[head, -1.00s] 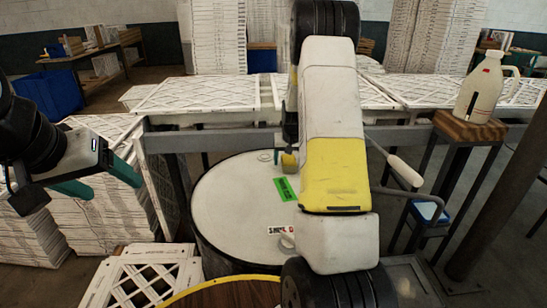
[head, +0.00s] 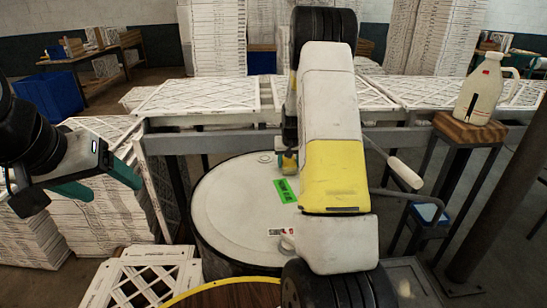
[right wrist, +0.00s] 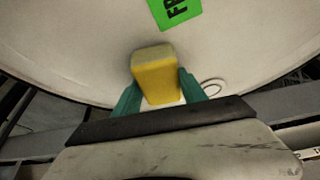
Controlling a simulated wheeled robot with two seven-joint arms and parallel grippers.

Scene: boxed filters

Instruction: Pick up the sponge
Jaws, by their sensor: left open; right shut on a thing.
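The sponge (right wrist: 157,77) is a yellow block with a paler layer along its far edge. In the right wrist view it sits between the two teal fingers of my right gripper (right wrist: 158,82), which are shut on it. The white drum lid (head: 232,205) is behind it; I cannot tell whether the sponge touches the lid. In the head view only a small part of the sponge (head: 289,163) shows beside my right arm, which hides most of that gripper. My left gripper (head: 99,181) is open and empty at the left, teal fingers apart.
A green label (head: 285,190) lies on the drum lid. Framed filters (head: 200,94) lie on a rail behind the drum. A white jug (head: 485,90) stands on a wooden stool (head: 470,127) at the right. Stacked filters (head: 110,215) stand at the left, near my left gripper.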

